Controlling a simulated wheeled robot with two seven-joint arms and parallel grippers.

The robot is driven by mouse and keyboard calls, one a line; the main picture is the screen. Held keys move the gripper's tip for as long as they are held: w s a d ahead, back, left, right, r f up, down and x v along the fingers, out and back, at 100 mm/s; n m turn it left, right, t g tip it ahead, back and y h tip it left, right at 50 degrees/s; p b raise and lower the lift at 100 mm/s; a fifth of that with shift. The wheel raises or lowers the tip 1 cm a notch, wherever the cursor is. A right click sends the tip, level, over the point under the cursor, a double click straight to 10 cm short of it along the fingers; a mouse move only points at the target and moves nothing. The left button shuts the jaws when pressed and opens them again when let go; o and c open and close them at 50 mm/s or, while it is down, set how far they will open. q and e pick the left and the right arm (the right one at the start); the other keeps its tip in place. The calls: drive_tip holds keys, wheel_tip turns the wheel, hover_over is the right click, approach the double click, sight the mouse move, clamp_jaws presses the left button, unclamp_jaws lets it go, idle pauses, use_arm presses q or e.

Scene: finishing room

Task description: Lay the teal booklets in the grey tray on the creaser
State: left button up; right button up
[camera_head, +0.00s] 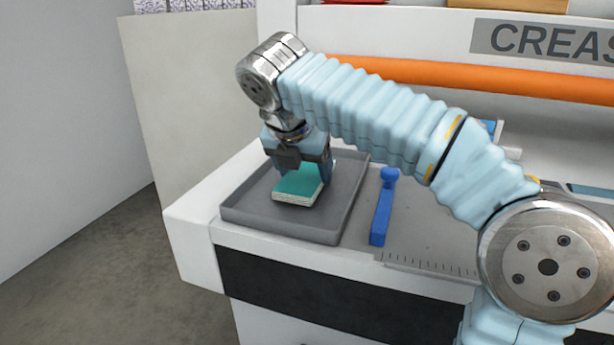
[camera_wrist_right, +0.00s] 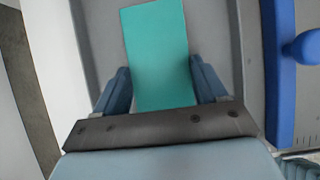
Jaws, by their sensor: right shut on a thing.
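A teal booklet (camera_head: 298,183) with pale page edges is over the grey tray (camera_head: 238,211) at the left end of the creaser. My right gripper (camera_head: 298,172) points down over the tray and is shut on the booklet by its sides. In the right wrist view the booklet (camera_wrist_right: 157,50) lies between the two blue fingers (camera_wrist_right: 160,90), with the tray (camera_wrist_right: 222,40) floor around it. I cannot tell whether the booklet touches the tray floor. No other teal booklet is clearly seen in the tray. My left gripper is not in view.
A blue handle-like part (camera_head: 383,207) stands just right of the tray; it also shows in the right wrist view (camera_wrist_right: 280,80). A ruler scale (camera_head: 430,266) runs along the creaser's front edge. An orange roller (camera_head: 420,76) crosses behind my right arm.

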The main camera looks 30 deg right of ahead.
drive_tip(key=shift+f, duration=0.3)
drive_tip(key=shift+w+f, duration=0.1)
drive_tip(key=shift+f, duration=0.05)
drive_tip(key=shift+f, duration=0.1)
drive_tip(key=o, duration=1.1)
drive_tip(key=shift+r, duration=0.3)
drive_tip(key=v, duration=1.1)
drive_tip(key=shift+s+r, duration=0.25)
drive_tip(key=shift+r, duration=0.1)
